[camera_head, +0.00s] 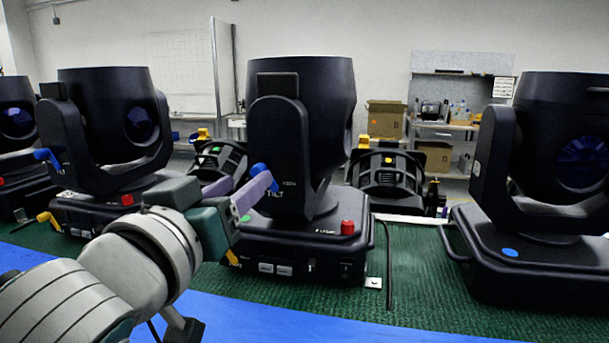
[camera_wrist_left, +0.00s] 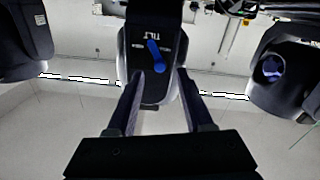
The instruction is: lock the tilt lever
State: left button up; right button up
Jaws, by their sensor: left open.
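The blue tilt lever (camera_head: 260,170) is on the side of the yoke arm of the middle black moving-head light (camera_head: 320,100), by the white TILT label. In the left wrist view the lever (camera_wrist_left: 155,56) sits slanted on the dark plate beside the label. My left gripper (camera_head: 250,188) is open and close in front of that yoke arm, partly covering the lever in the head view. In the left wrist view its two fingers (camera_wrist_left: 160,100) stand apart, with the lever ahead between their lines. I cannot tell whether either finger touches it. My right gripper is out of view.
Similar lights stand at the left (camera_head: 105,120) and right (camera_head: 545,150). The middle light's base has a red knob (camera_head: 347,228). Smaller black lamps (camera_head: 387,175) stand behind.

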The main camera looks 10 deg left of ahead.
pick_arm(q)
jog(key=shift+w+d, duration=0.15)
jog(key=shift+w, duration=2)
grip_shut()
